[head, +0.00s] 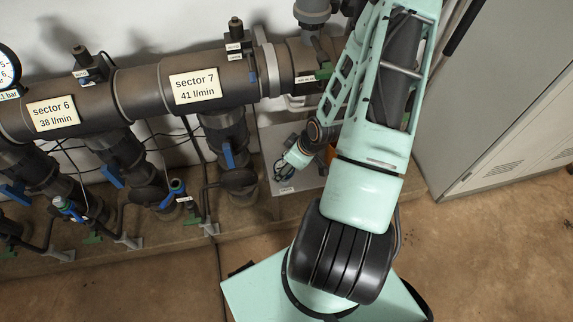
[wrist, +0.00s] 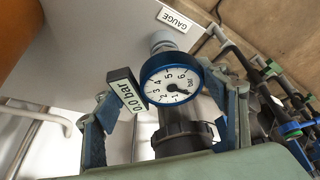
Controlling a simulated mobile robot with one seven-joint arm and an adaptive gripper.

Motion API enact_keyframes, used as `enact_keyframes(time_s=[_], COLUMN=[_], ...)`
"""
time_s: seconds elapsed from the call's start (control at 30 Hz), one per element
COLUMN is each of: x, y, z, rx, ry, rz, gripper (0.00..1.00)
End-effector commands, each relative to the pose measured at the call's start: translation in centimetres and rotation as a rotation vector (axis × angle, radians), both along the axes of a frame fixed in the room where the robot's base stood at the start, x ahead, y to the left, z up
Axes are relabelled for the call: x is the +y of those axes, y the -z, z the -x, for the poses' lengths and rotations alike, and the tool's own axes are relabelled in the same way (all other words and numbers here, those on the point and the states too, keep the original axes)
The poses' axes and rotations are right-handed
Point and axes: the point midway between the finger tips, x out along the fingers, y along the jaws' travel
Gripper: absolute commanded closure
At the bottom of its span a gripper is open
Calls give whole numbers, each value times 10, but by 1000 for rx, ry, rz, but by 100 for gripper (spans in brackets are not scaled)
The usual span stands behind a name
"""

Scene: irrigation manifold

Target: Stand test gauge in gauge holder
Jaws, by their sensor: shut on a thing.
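The test gauge (wrist: 172,85) has a blue rim, a white dial marked in bar and a black tag (wrist: 127,92) reading 0.0 bar. My gripper (wrist: 165,100) is shut on it, one finger on each side. A grey round piece (wrist: 164,41) shows just beyond the dial, near a white GAUGE label (wrist: 174,20); I cannot tell whether it is the gauge holder or part of the gauge. In the head view my gripper (head: 291,160) is above a pale surface (head: 300,183) beside the pipework, and the gauge is too small to make out.
A thick dark pipe (head: 137,92) with sector 6 and sector 7 labels runs along the wall, with blue-handled valves (head: 228,156) below. An orange object (head: 331,153) is partly hidden by my arm. A grey cabinet (head: 500,100) stands right. The floor in front is open.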

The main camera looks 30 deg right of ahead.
Motion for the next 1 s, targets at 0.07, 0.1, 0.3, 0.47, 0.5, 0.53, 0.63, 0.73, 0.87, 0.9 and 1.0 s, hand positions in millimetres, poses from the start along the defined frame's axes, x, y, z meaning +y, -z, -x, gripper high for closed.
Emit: enact_keyframes(time_s=[0.07, 0.1, 0.3, 0.47, 0.5, 0.53, 0.63, 0.73, 0.87, 0.9, 1.0], x=[0, 0, 0, 0, 0, 0, 0, 0, 0, 0, 0], y=[2, 3, 3, 3, 3, 3, 3, 3, 3, 3, 3], z=[0, 0, 0, 0, 0, 0, 0, 0, 0, 0, 0], rx=[0, 0, 0, 0, 0, 0, 0, 0, 0, 0, 0], ry=[0, 0, 0, 0, 0, 0, 0, 0, 0, 0, 0], rz=[0, 0, 0, 0, 0, 0, 0, 0, 0, 0, 0], gripper=[58, 58, 58, 27, 23, 19, 13, 13, 7, 2, 2])
